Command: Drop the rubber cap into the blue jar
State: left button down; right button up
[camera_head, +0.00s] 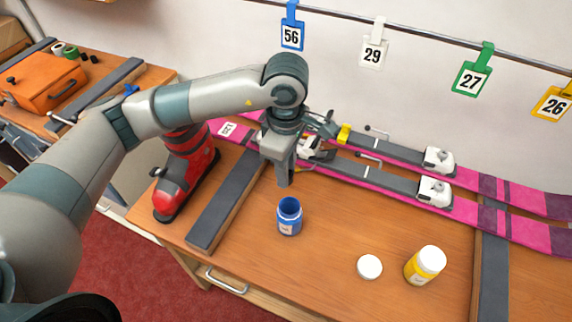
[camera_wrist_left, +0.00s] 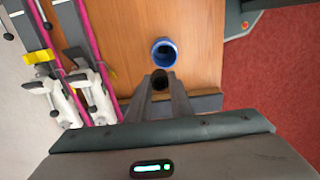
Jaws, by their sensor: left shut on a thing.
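The blue jar (camera_head: 289,218) stands upright and open on the wooden bench. In the left wrist view the open mouth of the blue jar (camera_wrist_left: 164,53) lies just beyond my fingertips. My left gripper (camera_head: 284,182) points down above and slightly behind the jar, apart from it. In the left wrist view my left gripper (camera_wrist_left: 161,80) is shut on a small dark thing, the rubber cap (camera_wrist_left: 160,77), between its fingertips. The cap is mostly hidden by the fingers and cannot be made out in the head view. My right gripper is not in view.
A white lid (camera_head: 369,266) lies at the right, beside a yellow jar (camera_head: 424,266) with a white top. Pink skis (camera_head: 462,225) with bindings lie along the back. A red boot (camera_head: 186,180) stands at the left by a dark strip (camera_head: 224,200). The bench between jar and lid is clear.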

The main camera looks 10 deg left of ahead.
pick_arm(q)
jog(key=shift+f, duration=1.8)
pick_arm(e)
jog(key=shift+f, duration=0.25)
pick_arm(q)
jog(key=c, duration=1.5)
grip_release()
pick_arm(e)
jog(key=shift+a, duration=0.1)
pick_arm(q)
jog(key=shift+r+b, duration=0.1)
jog(key=shift+b, duration=0.2)
jog(key=shift+r, duration=0.5)
notch_tip(320, 180, up, 16)
jog(key=b, duration=0.4)
jog(key=shift+r+b, duration=0.1)
jog(key=shift+b, duration=0.3)
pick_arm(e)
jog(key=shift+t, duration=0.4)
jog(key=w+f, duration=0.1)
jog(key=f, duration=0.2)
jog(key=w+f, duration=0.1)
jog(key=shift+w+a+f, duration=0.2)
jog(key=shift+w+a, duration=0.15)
